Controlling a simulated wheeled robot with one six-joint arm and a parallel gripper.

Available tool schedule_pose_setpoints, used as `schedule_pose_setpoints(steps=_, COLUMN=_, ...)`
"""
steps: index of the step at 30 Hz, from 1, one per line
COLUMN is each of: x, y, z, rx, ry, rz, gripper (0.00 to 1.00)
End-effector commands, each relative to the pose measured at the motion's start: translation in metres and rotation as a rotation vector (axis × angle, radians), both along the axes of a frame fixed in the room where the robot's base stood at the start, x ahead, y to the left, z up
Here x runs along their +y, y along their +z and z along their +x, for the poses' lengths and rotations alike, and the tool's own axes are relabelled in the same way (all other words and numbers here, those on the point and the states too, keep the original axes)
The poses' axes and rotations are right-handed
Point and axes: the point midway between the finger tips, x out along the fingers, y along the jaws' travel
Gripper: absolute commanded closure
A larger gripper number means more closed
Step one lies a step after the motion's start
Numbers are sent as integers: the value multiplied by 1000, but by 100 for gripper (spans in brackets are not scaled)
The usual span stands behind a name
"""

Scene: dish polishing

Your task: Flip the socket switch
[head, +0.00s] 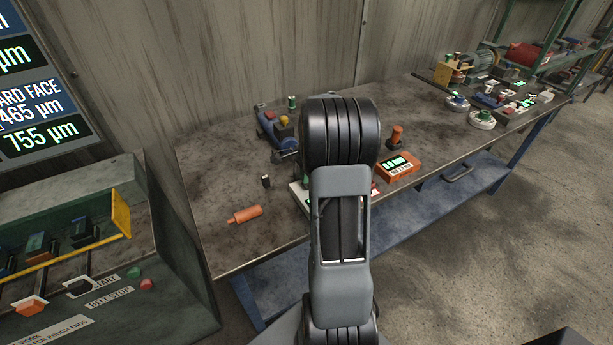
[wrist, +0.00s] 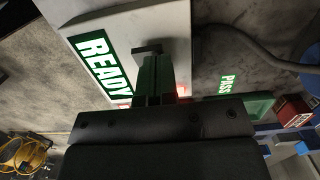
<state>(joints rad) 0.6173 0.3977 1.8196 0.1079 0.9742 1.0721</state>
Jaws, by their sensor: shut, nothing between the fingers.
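A pale box (wrist: 178,25) with a green READY label (wrist: 100,62) fills the upper middle of the wrist view. My gripper (wrist: 152,62) is shut and empty, its fingertips over the face of this box. A small dark bar (wrist: 147,50) sits at the fingertips; it may be the switch lever, and I cannot tell whether they touch. A red glow (wrist: 183,91) shows just right of the fingers. In the head view my arm hides the gripper and most of a pale box (head: 299,194) on the bench.
The bench (head: 215,165) holds an orange box (head: 398,166) with a green display, a blue machine (head: 275,132) and an orange bottle-like piece (head: 245,214). A control console (head: 120,250) stands at left. A cable (wrist: 245,45) runs right of the pale box.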

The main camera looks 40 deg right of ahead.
Motion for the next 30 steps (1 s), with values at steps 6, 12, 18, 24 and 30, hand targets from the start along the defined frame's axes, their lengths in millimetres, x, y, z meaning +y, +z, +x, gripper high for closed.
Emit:
schedule_pose_setpoints(steps=6, x=-1, y=5, z=0, rx=-1, ry=0, rz=0, gripper=100)
schedule_pose_setpoints(steps=12, x=-4, y=35, z=0, rx=-1, ry=2, rz=0, gripper=100)
schedule_pose_setpoints(steps=18, x=-11, y=67, z=0, rx=-5, ry=4, rz=-4, gripper=100)
schedule_pose_setpoints(steps=24, x=-17, y=103, z=-1, rx=-3, ry=5, rz=-3, gripper=100)
schedule_pose_setpoints(steps=30, x=-21, y=127, z=-2, rx=-2, ry=5, rz=-1, gripper=100)
